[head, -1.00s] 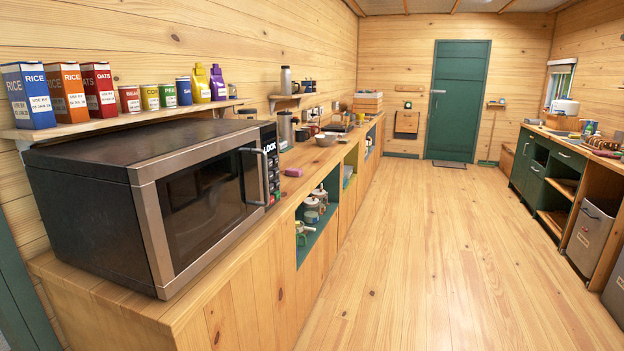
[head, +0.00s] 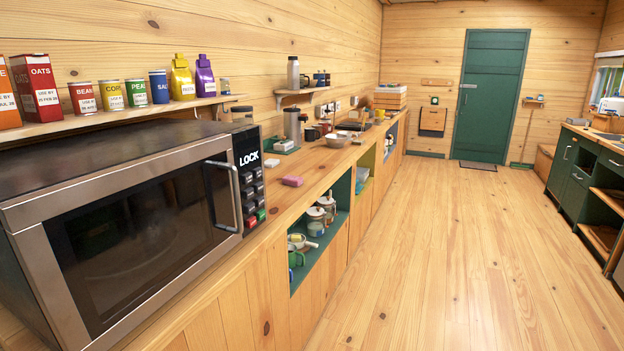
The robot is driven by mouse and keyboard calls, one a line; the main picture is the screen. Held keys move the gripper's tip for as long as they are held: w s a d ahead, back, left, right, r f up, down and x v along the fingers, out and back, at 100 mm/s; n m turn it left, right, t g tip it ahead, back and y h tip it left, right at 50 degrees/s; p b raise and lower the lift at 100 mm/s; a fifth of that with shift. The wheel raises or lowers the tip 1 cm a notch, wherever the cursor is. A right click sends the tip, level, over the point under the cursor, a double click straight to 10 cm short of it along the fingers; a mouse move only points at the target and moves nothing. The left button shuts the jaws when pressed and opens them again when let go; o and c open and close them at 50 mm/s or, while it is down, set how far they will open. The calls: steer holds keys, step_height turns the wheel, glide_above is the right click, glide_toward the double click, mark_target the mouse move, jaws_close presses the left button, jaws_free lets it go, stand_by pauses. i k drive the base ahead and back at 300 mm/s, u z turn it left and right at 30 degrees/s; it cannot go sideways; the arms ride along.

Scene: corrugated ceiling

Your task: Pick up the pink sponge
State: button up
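My gripper and arm do not show in the head view.
A large microwave (head: 130,215) fills the near left. A white object (head: 272,163), a green-based item (head: 285,146) and a bowl (head: 336,140) sit on the counter behind the sponge. Open shelves (head: 320,230) hold pots below. The wooden floor (head: 440,260) to the right is clear.

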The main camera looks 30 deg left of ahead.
mark_target(292, 181)
steer(key=i, duration=1.15)
steer(key=u, duration=0.4)
steer(key=i, duration=1.15)
steer(key=u, duration=1.35)
steer(key=i, duration=1.05)
steer(key=u, duration=0.6)
